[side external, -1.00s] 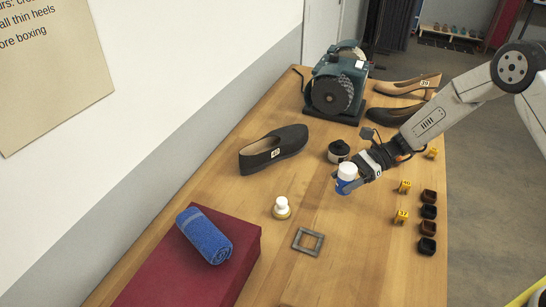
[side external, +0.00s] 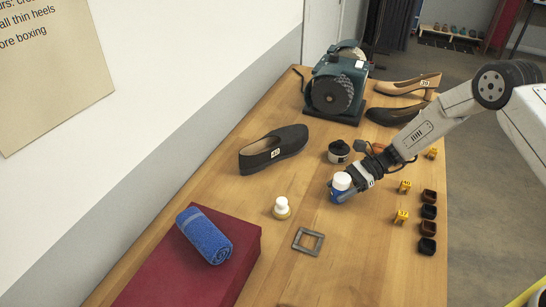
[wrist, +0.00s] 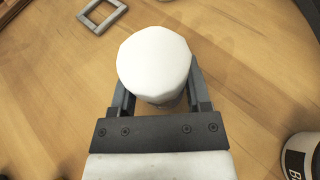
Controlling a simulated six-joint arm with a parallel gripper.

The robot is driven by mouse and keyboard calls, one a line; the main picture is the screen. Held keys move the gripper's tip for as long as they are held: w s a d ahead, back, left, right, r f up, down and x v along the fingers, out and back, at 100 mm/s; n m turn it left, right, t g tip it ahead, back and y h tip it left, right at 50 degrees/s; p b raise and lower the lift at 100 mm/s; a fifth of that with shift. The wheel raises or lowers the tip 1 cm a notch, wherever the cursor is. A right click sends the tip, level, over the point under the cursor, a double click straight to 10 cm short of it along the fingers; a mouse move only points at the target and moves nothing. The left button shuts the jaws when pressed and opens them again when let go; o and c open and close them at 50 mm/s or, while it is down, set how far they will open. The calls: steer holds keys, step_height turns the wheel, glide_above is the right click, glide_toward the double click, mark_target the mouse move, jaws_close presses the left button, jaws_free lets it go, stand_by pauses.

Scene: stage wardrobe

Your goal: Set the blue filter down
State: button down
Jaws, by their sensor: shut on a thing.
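The blue filter (side external: 337,195) is a small upright-looking cylinder with a blue body and a white top. My gripper (side external: 345,191) is shut around it, with one finger on each side. It is low over the wooden table (side external: 345,265); I cannot tell whether its base touches the wood. In the wrist view its white top (wrist: 154,62) sits between the fingers of my gripper (wrist: 158,98) and hides most of the body and the table beneath.
A grey square frame (side external: 308,241) and a white-capped bottle (side external: 282,208) stand nearby to the lower left. A black jar (side external: 338,152) is just behind. Yellow numbered tags (side external: 404,187) and dark cups (side external: 428,228) line the right. A black shoe (side external: 273,150) lies farther left.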

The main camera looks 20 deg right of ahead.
steer(key=shift+c, duration=0.2)
jaws_free()
steer(key=shift+f, duration=0.1)
steer(key=shift+r, duration=0.2)
steer(key=v, duration=1.2)
steer(key=shift+f, duration=0.1)
steer(key=shift+s, duration=0.1)
